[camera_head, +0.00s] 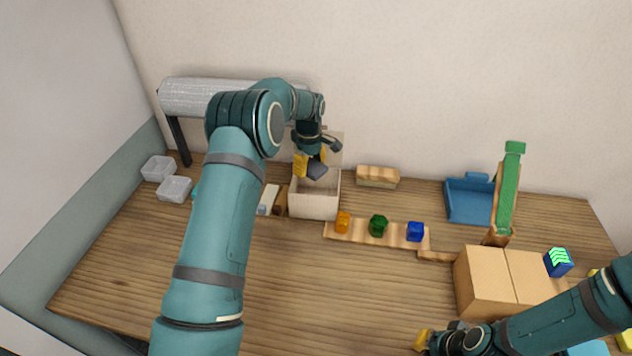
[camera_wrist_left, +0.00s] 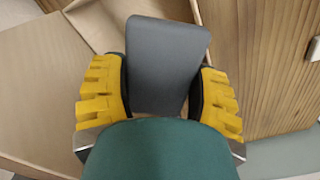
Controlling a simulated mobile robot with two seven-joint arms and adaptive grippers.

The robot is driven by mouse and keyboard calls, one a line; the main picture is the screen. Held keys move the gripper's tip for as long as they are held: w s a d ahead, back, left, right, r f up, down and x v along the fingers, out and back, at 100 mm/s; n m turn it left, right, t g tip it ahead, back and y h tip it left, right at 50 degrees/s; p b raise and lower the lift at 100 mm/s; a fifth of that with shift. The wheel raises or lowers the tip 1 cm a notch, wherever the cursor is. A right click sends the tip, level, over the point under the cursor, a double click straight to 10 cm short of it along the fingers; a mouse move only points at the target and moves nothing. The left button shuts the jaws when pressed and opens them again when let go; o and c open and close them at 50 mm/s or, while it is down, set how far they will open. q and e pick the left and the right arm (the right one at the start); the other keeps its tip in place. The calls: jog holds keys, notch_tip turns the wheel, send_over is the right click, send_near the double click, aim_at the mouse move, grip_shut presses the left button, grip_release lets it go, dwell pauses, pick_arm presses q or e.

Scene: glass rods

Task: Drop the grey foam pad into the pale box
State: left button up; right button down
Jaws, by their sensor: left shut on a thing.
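The grey foam pad (camera_head: 317,168) is held in my left gripper (camera_head: 311,160), at the open top of the pale box (camera_head: 313,206). In the left wrist view the dark grey pad (camera_wrist_left: 167,60) stands between the yellow fingers of the left gripper (camera_wrist_left: 160,92), which are shut on it. The pale box stands open on the table with its lid raised at the back. Its inner walls also show in the left wrist view (camera_wrist_left: 75,50). My right gripper (camera_head: 428,340) is low at the bottom right of the head view, apart from the box; its jaw opening is unclear.
A wooden strip (camera_head: 355,232) with orange, green and blue pieces lies right of the box. A wooden block (camera_head: 378,177) and a blue tray (camera_head: 468,203) stand further right. A cardboard carton (camera_head: 484,282) is near my right arm. Clear trays (camera_head: 174,189) and a wrap roll (camera_head: 190,97) are left.

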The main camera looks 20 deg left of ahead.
pick_arm(q)
jog(key=o, duration=1)
notch_tip(320, 180, up, 12)
dwell(0.5)
